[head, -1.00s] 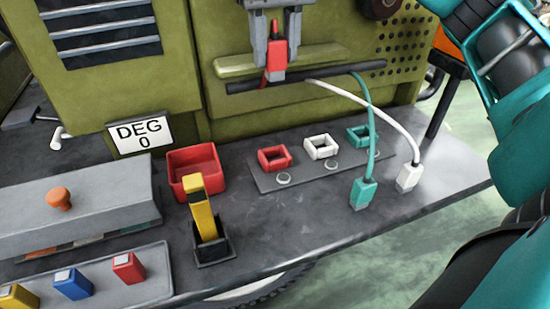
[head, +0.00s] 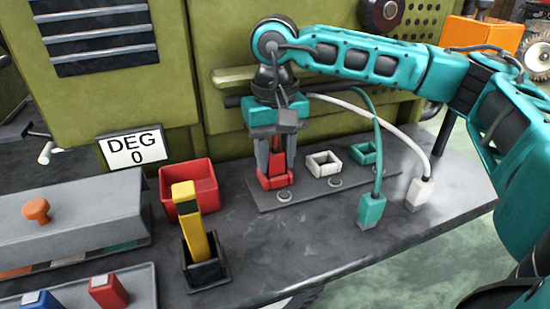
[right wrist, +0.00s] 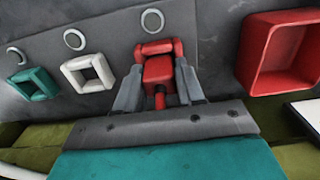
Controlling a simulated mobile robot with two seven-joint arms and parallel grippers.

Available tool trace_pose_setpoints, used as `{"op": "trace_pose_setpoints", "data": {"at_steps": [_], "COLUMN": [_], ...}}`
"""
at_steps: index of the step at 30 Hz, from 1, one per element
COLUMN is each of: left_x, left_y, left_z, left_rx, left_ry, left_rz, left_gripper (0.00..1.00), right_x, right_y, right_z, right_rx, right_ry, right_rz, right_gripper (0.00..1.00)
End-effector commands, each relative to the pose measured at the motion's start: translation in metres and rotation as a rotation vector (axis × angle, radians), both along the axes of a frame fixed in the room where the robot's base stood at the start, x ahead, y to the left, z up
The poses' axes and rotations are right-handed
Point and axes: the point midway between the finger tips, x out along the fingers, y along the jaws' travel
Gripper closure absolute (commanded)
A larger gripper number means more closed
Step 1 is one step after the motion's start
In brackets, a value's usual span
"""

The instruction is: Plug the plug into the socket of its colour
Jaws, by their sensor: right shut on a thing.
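My right gripper (head: 277,165) is shut on the red plug (head: 277,158), right at the red socket (head: 275,183) on the left of the socket strip. In the right wrist view the red plug (right wrist: 158,72) sits between the fingers, lined up with the red socket (right wrist: 155,48). I cannot tell how deep the plug is in the socket. The white socket (head: 323,163) and green socket (head: 364,151) are empty. The green plug (head: 372,210) and white plug (head: 420,193) stand on the bench in front, on their cables. My left gripper is not in view.
A red open box (head: 189,184) and a black holder with a yellow-handled tool (head: 190,212) stand left of the strip. A grey box with an orange knob (head: 36,210) is farther left. A rail (head: 225,77) runs along the green cabinet behind.

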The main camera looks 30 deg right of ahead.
Motion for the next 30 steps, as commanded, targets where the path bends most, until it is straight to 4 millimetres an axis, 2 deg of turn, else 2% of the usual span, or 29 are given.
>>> {"op": "trace_pose_setpoints", "data": {"at_steps": [11, 12, 19, 26, 30], "left_x": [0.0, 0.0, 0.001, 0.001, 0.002], "left_y": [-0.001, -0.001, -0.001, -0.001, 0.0], "left_z": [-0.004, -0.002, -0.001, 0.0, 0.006], "left_rx": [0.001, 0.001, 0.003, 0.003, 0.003], "left_ry": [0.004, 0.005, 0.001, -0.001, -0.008], "left_rz": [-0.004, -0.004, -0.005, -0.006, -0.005], "left_gripper": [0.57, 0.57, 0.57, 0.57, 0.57], "right_x": [0.0, 0.0, 0.0, 0.0, 0.001], "right_y": [0.0, 0.0, 0.0, 0.0, 0.0], "right_z": [-0.006, -0.004, -0.004, -0.003, 0.007], "right_rx": [0.001, 0.001, 0.0, 0.0, 0.001], "right_ry": [0.0, -0.001, 0.0, -0.001, -0.002], "right_rz": [0.0, 0.0, 0.0, 0.0, 0.0], "right_gripper": [0.92, 0.58, 0.36, 0.36, 0.36]}}
